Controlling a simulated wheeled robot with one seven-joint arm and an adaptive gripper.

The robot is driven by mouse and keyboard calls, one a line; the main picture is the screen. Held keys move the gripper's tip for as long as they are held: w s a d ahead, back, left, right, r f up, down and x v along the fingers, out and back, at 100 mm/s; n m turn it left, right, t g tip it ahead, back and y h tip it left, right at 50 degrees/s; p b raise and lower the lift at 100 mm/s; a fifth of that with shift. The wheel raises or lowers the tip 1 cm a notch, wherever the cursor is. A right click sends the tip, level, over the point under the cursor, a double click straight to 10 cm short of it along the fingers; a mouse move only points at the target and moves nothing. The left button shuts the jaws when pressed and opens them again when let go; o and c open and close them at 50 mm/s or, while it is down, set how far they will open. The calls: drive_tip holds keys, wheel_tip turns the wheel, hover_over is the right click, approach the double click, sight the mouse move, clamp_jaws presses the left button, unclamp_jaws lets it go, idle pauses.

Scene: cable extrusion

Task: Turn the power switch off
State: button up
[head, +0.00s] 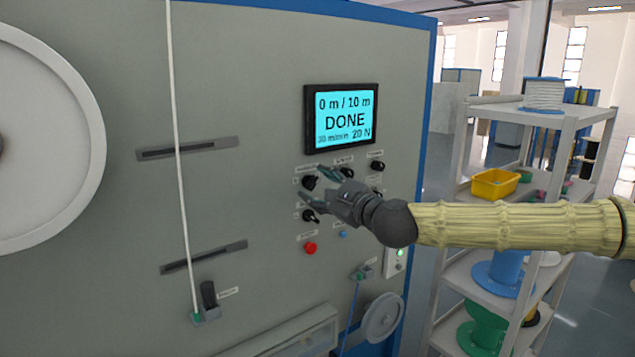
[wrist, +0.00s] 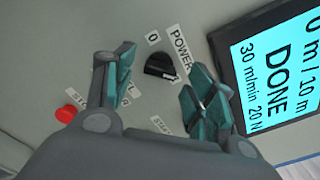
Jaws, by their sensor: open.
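The power switch is a black rotary knob (head: 309,183) on the grey machine panel, left of and below the lit screen. In the wrist view the knob (wrist: 160,65) has a "POWER" label (wrist: 181,46) beside it and a "0" label (wrist: 153,38) near one end. A white mark shows by its other end; I cannot tell the setting for sure. My gripper (head: 319,184) is open in front of the panel. In the wrist view my gripper (wrist: 160,82) has teal-padded fingers on either side of the knob, with nothing held; contact is not clear.
The screen (head: 341,117) reads "0 m / 10 m DONE". Other black knobs (head: 377,166) are close to my gripper. A red button (head: 310,248) sits below. A shelf rack (head: 457,165) stands right of the machine, behind my arm.

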drive_tip(key=shift+w+a, duration=0.3)
drive_tip(key=shift+w, duration=0.1)
drive_tip(key=c, duration=1)
